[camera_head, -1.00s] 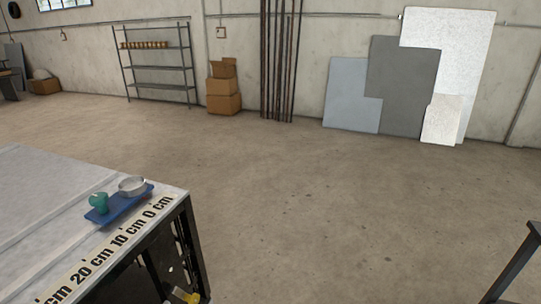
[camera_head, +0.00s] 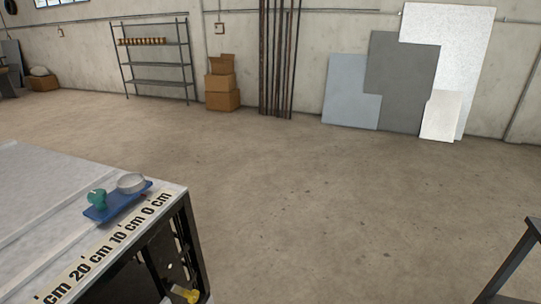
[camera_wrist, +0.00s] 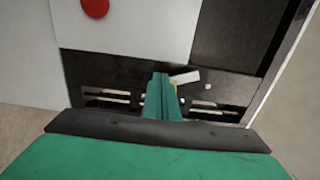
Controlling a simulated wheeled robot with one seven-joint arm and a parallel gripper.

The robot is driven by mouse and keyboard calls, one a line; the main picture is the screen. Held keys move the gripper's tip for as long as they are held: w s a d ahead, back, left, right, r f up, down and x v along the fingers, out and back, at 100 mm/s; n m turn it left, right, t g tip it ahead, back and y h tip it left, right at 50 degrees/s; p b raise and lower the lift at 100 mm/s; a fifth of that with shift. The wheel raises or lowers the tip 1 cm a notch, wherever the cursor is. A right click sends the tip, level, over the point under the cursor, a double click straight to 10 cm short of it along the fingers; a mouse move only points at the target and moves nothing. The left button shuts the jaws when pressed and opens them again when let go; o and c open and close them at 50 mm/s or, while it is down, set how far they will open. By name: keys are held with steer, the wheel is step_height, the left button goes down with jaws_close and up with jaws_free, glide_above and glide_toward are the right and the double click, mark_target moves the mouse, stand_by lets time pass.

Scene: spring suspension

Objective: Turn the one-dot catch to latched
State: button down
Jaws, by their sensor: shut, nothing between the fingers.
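In the wrist view my green gripper (camera_wrist: 162,97) is shut and empty, its fingertips in front of a dark slotted panel. A pale lever (camera_wrist: 186,77) with a bit of yellow sticks out just right of the fingertips; its left end is hidden behind them. One pale dot (camera_wrist: 208,86) sits to the right of the lever, so this looks like the one-dot catch. I cannot tell whether the fingers touch it. In the head view a yellow and pale piece (camera_head: 186,294) shows low on the table's dark end, perhaps the same catch. My gripper is outside the head view.
The table (camera_head: 40,200) carries a blue tray (camera_head: 117,210) with a teal object (camera_head: 97,199) and a pale round dish (camera_head: 131,183). A red round piece (camera_wrist: 95,7) sits on a white panel in the wrist view.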

mark_target(186, 294)
steer(key=v, duration=0.3)
steer(key=shift+s+d, duration=0.1)
steer(key=shift+s, duration=0.1)
steer(key=w+a+r, duration=0.2)
steer(key=a+r, duration=0.1)
steer(key=a, duration=0.2)
steer(key=shift+w+a, duration=0.2)
steer(key=shift+w, duration=0.15)
stand_by(0.7)
steer(key=shift+f, duration=0.4)
stand_by(0.7)
steer(key=shift+s+f, duration=0.1)
steer(key=shift+f, duration=0.4)
